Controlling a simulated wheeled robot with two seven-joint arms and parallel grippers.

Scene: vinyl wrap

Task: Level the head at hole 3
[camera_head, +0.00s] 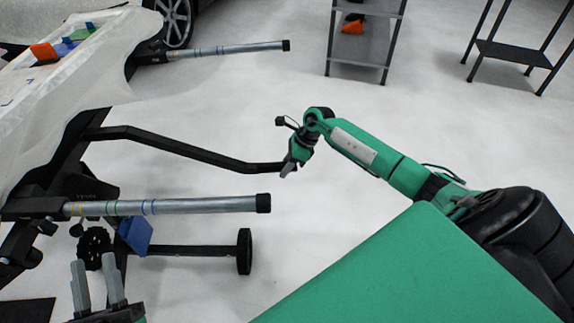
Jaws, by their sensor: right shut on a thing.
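A stand holds a sheet-covered panel at the left. A grey tube (180,206) with coloured bands sticks out from it, with a black end cap. A second banded tube (230,49) is farther back. I cannot tell which band marks hole 3, nor read the head's tilt. A bent black bar (195,152) runs from the stand to my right gripper (289,168), which is shut on its end. My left gripper (93,264) is at the lower left, below the near tube.
A blue piece (135,235) hangs below the near tube. A low black leg with a wheel (244,251) stands beneath. Coloured blocks (62,46) lie on the covered panel. Shelves (361,62) and a car wheel (174,20) are behind. The white floor between is clear.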

